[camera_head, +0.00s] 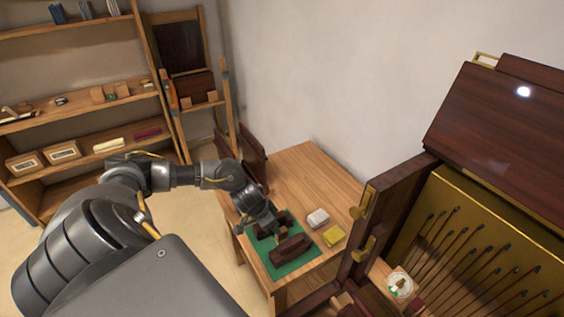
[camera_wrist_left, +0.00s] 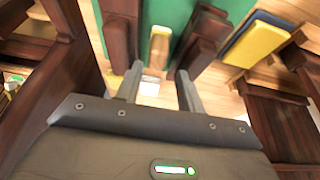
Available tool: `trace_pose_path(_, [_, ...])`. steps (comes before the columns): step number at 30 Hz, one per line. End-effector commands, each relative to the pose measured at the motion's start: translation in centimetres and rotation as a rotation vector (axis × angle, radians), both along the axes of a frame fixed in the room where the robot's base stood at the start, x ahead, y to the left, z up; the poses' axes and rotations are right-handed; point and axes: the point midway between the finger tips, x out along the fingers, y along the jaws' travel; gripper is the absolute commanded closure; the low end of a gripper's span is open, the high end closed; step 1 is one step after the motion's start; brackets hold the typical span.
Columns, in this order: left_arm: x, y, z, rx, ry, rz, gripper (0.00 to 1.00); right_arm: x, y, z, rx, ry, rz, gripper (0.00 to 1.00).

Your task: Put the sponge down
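A yellow flat block (camera_head: 333,236), possibly the sponge, lies on the wooden table beside the green mat (camera_head: 290,268). My left gripper (camera_head: 270,226) is low over the mat, among dark wooden pieces, left of both blocks. In the left wrist view its two fingers (camera_wrist_left: 158,88) stand apart. A small pale patch shows between them; I cannot tell whether it is held. A yellow block with a blue side (camera_wrist_left: 256,42) is off to the right there. My right gripper is out of view.
Dark wooden pieces (camera_head: 292,248) crowd the mat around my left gripper. The open piano case (camera_head: 385,205) stands close on the right, with a round white-topped item (camera_head: 399,284) on its ledge. The table's back part (camera_head: 305,172) is clear. Shelves (camera_head: 75,97) stand at left.

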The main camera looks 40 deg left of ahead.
Motion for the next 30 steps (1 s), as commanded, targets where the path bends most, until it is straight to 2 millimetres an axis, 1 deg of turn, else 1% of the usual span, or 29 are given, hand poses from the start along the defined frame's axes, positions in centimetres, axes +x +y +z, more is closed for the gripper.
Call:
trace_pose_path(1, [0.3,-0.1,-0.7,-0.001,0.000,0.003,0.62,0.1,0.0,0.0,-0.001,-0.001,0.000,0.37])
trace_pose_path(3, [0.6,-0.2,-1.4,-0.002,0.000,0.001,0.62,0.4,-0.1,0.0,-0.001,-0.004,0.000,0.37])
trace_pose_path(8, [0.9,-0.2,-1.9,0.000,-0.002,0.000,0.62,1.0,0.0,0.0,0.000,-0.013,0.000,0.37])
trace_pose_path(11, [1.0,-0.3,-2.1,0.000,-0.001,0.000,0.62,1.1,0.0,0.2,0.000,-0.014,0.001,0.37])
trace_pose_path(13, [1.4,-0.6,-2.6,-0.002,-0.001,0.001,0.62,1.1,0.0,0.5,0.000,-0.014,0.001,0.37])
trace_pose_path(17, [2.5,-1.1,-4.1,-0.001,-0.001,0.003,0.62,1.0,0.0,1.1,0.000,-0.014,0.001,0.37])
trace_pose_path(21, [3.1,-1.3,-5.8,-0.002,-0.001,0.001,0.62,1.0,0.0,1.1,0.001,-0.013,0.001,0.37])
trace_pose_path(24, [3.3,-1.3,-6.4,0.000,-0.002,0.000,0.62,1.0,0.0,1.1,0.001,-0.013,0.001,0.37])
trace_pose_path(30, [3.3,-1.3,-6.4,0.001,-0.002,-0.001,0.62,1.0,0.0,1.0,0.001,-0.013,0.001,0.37])
